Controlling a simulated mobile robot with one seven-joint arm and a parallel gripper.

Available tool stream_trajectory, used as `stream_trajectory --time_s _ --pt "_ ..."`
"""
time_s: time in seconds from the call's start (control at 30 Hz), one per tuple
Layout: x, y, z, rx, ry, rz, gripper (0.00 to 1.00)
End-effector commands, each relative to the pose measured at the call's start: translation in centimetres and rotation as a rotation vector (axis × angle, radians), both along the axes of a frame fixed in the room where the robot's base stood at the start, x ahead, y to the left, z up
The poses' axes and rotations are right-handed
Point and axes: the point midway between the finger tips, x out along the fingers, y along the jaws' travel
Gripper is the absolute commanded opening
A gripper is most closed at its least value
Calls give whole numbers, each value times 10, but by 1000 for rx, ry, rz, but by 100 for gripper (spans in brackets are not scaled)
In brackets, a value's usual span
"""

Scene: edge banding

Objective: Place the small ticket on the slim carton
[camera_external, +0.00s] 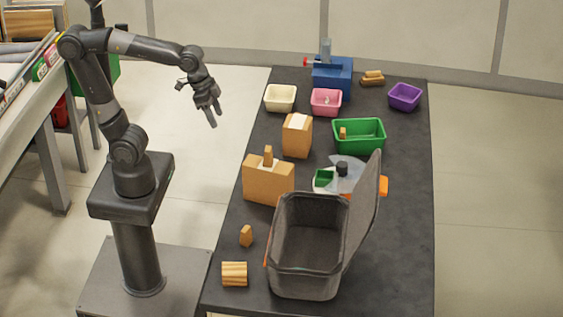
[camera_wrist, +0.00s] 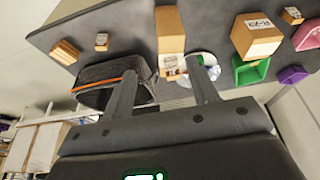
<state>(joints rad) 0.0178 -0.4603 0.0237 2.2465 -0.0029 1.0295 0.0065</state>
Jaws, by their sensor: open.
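My gripper (camera_external: 211,112) is open and empty, raised left of the table and clear of everything on it; its fingers also show in the wrist view (camera_wrist: 163,80). Two larger tan cartons stand on the table: a wide carton (camera_external: 268,184) and a narrower carton (camera_external: 297,140) with a white top patch. A small tan block (camera_external: 268,155) shows at the wide carton's top. A small upright tan piece (camera_external: 246,236) stands nearer the front; in the wrist view it bears a pale label (camera_wrist: 102,40). I cannot tell for sure which pieces are the small ticket and the slim carton.
An open grey bin (camera_external: 308,278) with a raised lid fills the front. A striped wood block (camera_external: 234,273) lies at front left. Cream (camera_external: 280,98), pink (camera_external: 326,101), green (camera_external: 359,136) and purple (camera_external: 405,97) trays stand farther back. The table's right side is clear.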

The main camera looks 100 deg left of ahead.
Motion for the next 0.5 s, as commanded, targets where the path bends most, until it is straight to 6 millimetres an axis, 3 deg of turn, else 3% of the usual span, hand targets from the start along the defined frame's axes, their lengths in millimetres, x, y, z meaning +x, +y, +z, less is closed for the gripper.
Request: stream_trajectory --time_s 0.03,0.2,0.5 --pt "-16 0 -3 1 -31 1 54" --pt "-52 -2 -18 6 -111 1 54" --pt "-74 -2 -32 11 -166 3 54"
